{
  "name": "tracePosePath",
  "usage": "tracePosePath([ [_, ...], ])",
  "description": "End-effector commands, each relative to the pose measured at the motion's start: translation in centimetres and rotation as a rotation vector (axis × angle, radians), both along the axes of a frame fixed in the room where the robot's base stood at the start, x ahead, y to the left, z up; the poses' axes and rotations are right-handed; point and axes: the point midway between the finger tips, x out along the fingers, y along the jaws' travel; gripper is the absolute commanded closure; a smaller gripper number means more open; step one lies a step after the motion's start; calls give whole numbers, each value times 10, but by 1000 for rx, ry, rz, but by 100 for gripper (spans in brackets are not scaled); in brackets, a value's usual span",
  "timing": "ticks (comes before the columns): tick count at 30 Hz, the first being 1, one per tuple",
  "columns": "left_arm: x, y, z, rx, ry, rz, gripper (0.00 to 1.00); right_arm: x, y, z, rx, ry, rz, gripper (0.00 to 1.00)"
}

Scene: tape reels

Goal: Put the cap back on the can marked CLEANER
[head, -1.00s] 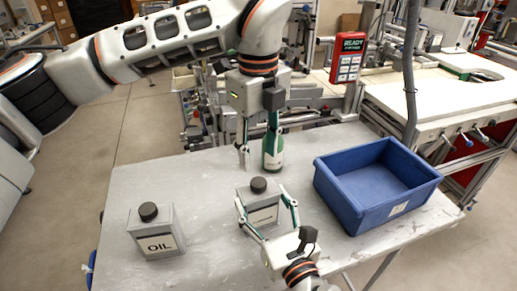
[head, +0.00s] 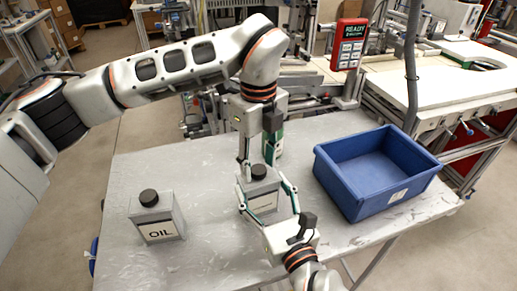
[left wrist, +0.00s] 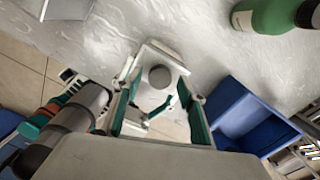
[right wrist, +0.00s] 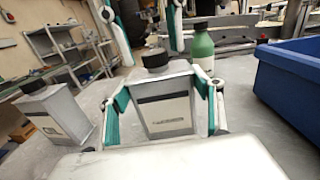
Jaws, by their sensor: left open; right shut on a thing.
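A grey can (head: 264,201) stands on the table with a dark round cap (head: 259,172) at its top. Its label shows in the right wrist view (right wrist: 166,113) but is too blurred to read. My right gripper (head: 264,188) is shut on this can, one finger along each side. My left gripper (head: 256,170) points down over the can's top, open. In the left wrist view, the cap (left wrist: 160,76) shows between its fingers, with no clear contact. Whether the cap is seated fully I cannot tell.
A grey can marked OIL (head: 158,229), with a black cap (head: 149,197), stands to the left. A green bottle (right wrist: 202,48) stands behind the held can. A blue crate (head: 345,193) is at the right. The table (head: 215,255) is clear at the front left.

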Motion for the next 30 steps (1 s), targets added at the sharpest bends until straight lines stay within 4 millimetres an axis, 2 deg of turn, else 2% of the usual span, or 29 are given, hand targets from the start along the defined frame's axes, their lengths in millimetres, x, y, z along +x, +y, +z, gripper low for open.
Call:
tracePosePath([
  [3, 0, 0, -7, -1, 1, 0, 59, 0, 0, 0, 0, 1, 0, 95],
  [12, 0, 0, -9, -1, -1, 0, 59, 0, 0, 0, 0, 1, 0, 95],
  [13, 0, 0, -9, -1, -1, 0, 62, 0, 0, 0, 0, 1, 0, 95],
  [17, 0, 0, -9, -1, -1, 0, 96, 0, 0, 0, 0, 1, 0, 95],
  [18, 0, 0, -9, -1, -1, 0, 99, 0, 0, 0, 0, 1, 0, 95],
  [25, 0, 0, -8, 0, -1, -38, 99, 0, 0, 0, 0, 1, 0, 95],
  [30, 1, 0, -7, 3, -4, -311, 99, 0, 0, 0, 0, 1, 0, 95],
])
